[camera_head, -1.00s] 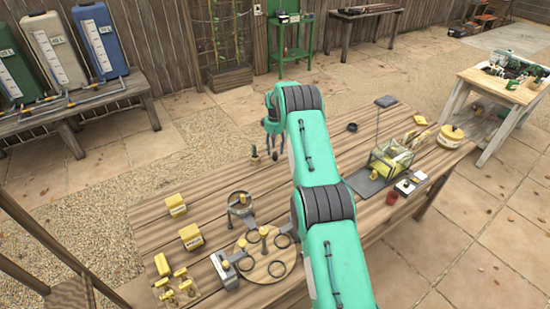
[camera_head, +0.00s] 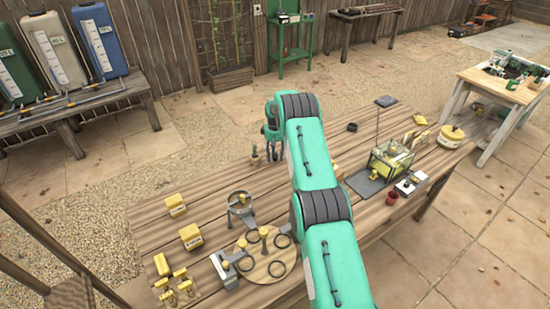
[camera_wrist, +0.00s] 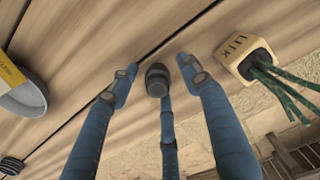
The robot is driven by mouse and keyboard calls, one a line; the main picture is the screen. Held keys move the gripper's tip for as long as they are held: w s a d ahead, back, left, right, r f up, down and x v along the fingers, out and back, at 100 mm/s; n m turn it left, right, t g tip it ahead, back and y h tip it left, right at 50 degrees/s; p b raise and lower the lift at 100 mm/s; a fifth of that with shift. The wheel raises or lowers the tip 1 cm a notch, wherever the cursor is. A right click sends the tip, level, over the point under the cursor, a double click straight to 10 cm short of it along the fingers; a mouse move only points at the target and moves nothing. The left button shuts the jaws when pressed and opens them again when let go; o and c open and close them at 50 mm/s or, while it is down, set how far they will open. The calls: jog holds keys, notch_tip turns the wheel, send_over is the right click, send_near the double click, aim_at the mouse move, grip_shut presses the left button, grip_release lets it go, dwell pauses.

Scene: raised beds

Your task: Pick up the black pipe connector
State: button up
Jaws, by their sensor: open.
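A black ring-like piece (camera_head: 352,127), seemingly the black pipe connector, lies near the far edge of the wooden table in the head view, right of my arm. A black ribbed piece (camera_wrist: 11,165), probably the same thing, is cut off at the lower left corner of the wrist view. My gripper (camera_head: 272,150) is over the table's far edge, to the left of that piece and apart from it. In the wrist view its blue fingers (camera_wrist: 157,80) are spread open with nothing held between them.
A pale labelled block with green strands (camera_wrist: 243,60) is close to the right finger. A grey dish with something yellow (camera_wrist: 24,97) is at the left. A glass box (camera_head: 390,160) stands right of my arm. Yellow blocks (camera_head: 190,237) and a round board (camera_head: 262,272) are at the near left.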

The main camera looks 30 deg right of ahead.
jog(key=c, duration=1)
jog(key=shift+c, duration=0.2)
jog(key=shift+r, duration=0.15)
jog(key=shift+r, duration=0.8)
notch_tip(320, 180, up, 2)
jog(key=s+a, duration=0.2)
jog(key=s, duration=0.2)
jog(key=s+a, duration=0.2)
jog(key=s, duration=0.3)
jog(key=s+a+r, duration=0.1)
jog(key=s+a, duration=0.1)
jog(key=s, duration=0.3)
jog(key=shift+s+a+p, duration=0.25)
jog(key=shift+a+p, duration=0.05)
jog(key=shift+a, duration=0.05)
